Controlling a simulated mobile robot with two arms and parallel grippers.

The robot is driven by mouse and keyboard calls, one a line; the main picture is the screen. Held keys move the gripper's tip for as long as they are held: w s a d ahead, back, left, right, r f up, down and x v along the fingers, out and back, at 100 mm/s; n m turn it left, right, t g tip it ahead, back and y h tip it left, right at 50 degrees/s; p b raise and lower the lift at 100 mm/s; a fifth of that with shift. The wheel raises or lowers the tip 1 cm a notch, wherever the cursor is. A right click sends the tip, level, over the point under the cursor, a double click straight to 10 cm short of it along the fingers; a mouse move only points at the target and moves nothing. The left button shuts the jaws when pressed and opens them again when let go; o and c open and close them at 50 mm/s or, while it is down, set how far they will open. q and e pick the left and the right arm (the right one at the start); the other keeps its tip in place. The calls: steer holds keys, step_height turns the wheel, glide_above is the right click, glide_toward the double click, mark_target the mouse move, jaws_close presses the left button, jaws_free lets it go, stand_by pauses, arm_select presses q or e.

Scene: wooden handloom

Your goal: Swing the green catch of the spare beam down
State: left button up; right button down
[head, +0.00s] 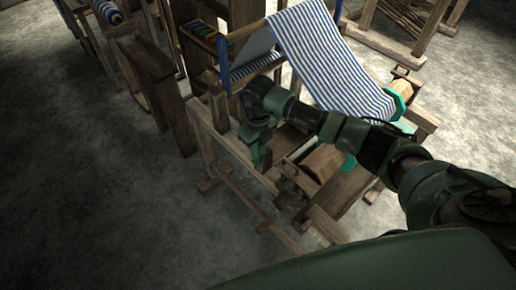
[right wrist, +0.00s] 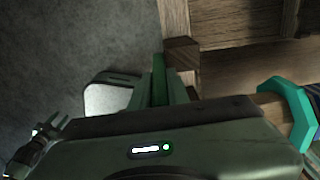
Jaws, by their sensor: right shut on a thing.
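My right gripper (head: 258,153) reaches in from the right over the loom's near side rail and points down. It is shut on a narrow green piece, which I take to be the green catch (right wrist: 159,80), beside a wooden post. The fingers hide much of the catch, so its exact angle is hard to tell. The spare beam (head: 323,163) is a wooden roller with teal end pieces, right of the gripper; one teal end (right wrist: 288,112) shows at the right in the right wrist view. My left gripper is not in view.
Striped blue and white cloth (head: 325,55) runs over the loom to another wooden roller (head: 392,92) with teal ends. A blue upright (head: 223,65) stands close to my right wrist. Wooden frame parts surround the gripper. Bare grey floor (head: 90,190) lies left.

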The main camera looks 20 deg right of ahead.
steer(key=shift+d, duration=0.1)
stand_by(0.7)
steer(key=s+t+b, duration=0.1)
steer(key=t+b, duration=0.1)
steer(key=b, duration=0.2)
steer(key=s+d+f+t+y+b, duration=0.1)
steer(key=t+b, duration=0.1)
steer(key=b, duration=0.2)
steer(key=s+f+t+y+b, duration=0.1)
steer(key=s+t+b, duration=0.1)
steer(key=b, duration=0.3)
steer(key=shift+d+t, duration=0.15)
steer(key=shift+t, duration=0.25)
